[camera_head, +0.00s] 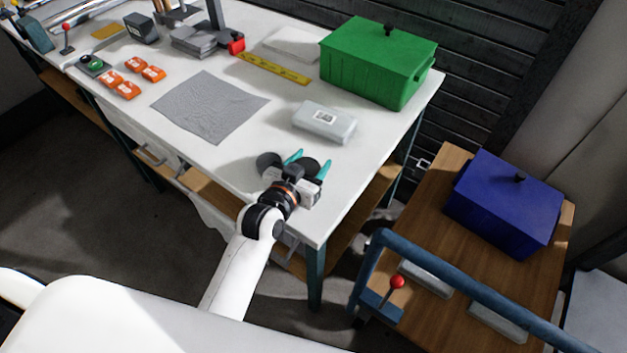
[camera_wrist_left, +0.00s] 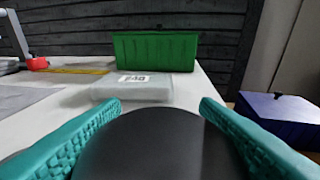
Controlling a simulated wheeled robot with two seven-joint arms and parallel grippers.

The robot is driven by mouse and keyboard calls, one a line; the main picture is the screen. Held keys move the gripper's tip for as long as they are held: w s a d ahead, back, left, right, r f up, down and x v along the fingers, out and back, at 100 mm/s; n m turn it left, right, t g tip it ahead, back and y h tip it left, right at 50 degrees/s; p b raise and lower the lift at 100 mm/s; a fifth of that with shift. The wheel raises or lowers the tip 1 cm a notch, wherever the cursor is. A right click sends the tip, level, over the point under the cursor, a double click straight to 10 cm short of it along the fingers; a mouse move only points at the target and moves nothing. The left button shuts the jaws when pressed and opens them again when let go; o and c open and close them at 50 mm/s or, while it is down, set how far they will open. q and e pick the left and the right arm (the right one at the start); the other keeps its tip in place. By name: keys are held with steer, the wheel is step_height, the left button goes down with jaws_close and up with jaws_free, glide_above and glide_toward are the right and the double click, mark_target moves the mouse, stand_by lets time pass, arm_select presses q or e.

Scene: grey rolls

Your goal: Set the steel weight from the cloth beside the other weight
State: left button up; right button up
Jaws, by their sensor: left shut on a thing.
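My left gripper (camera_head: 312,159) reaches over the near right part of the white table, its teal fingers on either side of a dark round weight (camera_head: 308,167). It is shut on this weight, which fills the lower middle of the left wrist view (camera_wrist_left: 158,145). The other dark weight (camera_head: 268,163) stands just left of the gripper, close to the held one, partly hidden by the wrist. I cannot tell whether the held weight touches the table. The grey cloth (camera_head: 210,106) lies flat and bare farther left. My right gripper is not in view.
A pale labelled box (camera_head: 325,122) lies just beyond the gripper, with a green lidded box (camera_head: 378,62) behind it. A yellow ruler (camera_head: 274,68) and orange pieces (camera_head: 128,90) lie farther off. A lower wooden table with a blue box (camera_head: 505,203) stands right.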

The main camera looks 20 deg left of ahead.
arm_select(q)
steer(key=shift+f, duration=2.3)
steer(key=shift+d, duration=0.1)
steer(key=shift+f+b, duration=0.2)
steer(key=shift+b, duration=0.1)
steer(key=o, duration=1.4)
steer(key=shift+o, duration=0.2)
steer(key=shift+s+r, duration=0.1)
steer(key=shift+r, duration=0.05)
steer(key=v, duration=1.2)
